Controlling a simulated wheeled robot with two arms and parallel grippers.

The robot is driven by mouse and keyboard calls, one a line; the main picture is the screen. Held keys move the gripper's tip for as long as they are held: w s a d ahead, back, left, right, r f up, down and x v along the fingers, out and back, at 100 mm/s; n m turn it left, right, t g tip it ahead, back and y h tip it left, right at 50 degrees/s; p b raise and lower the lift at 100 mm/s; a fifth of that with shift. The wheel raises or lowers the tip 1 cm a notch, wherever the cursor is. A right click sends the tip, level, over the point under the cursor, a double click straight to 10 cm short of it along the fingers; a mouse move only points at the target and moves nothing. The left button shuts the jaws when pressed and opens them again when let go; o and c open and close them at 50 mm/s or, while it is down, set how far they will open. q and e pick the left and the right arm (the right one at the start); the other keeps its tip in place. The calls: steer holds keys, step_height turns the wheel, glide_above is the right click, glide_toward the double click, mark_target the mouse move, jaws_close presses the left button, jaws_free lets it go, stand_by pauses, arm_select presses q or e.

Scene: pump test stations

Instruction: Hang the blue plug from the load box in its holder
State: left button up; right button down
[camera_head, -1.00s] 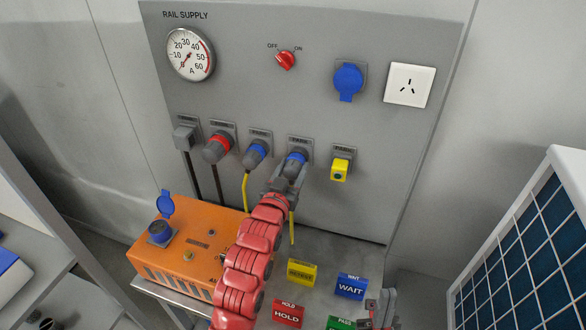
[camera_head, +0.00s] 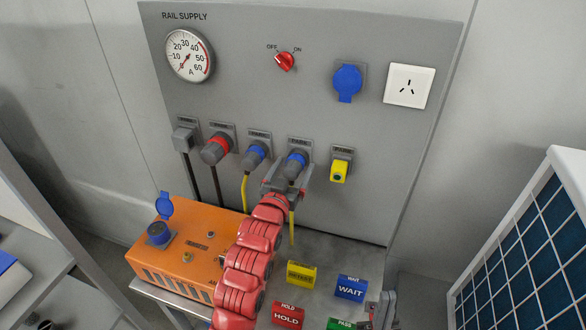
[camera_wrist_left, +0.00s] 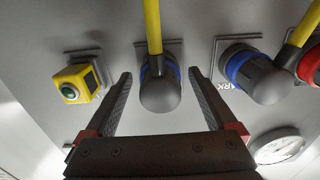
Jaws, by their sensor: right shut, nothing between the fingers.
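A blue-ringed plug (camera_head: 295,164) with a dark grey body and a yellow cable sits in a holder (camera_head: 302,144) on the grey panel. My left gripper (camera_head: 285,185) is open just below it. In the left wrist view its fingers (camera_wrist_left: 159,75) stand apart on either side of the plug (camera_wrist_left: 160,92), with visible gaps. The orange load box (camera_head: 190,255) stands at the lower left; its blue socket (camera_head: 158,234) shows with the lid (camera_head: 164,206) up. My right gripper (camera_head: 381,308) is shut and empty at the bottom edge.
To the left hang another blue-ringed plug (camera_head: 254,156), a red-ringed plug (camera_head: 215,149) and a grey one (camera_head: 184,139). A yellow part (camera_head: 339,171) is to the right. Coloured signs (camera_head: 351,288) stand on the bench. A blue-tiled panel (camera_head: 530,260) stands at right.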

arm_select(q)
steer(key=shift+s, duration=0.1)
steer(key=b+v, duration=0.3)
steer(key=v, duration=0.5)
steer(key=shift+s+f, duration=0.1)
steer(key=shift+s, duration=0.1)
steer(key=p+v, duration=0.9)
steer(key=p, duration=0.1)
steer(key=shift+r, duration=0.2)
steer(key=shift+w+a, duration=0.1)
steer(key=shift+w, duration=0.05)
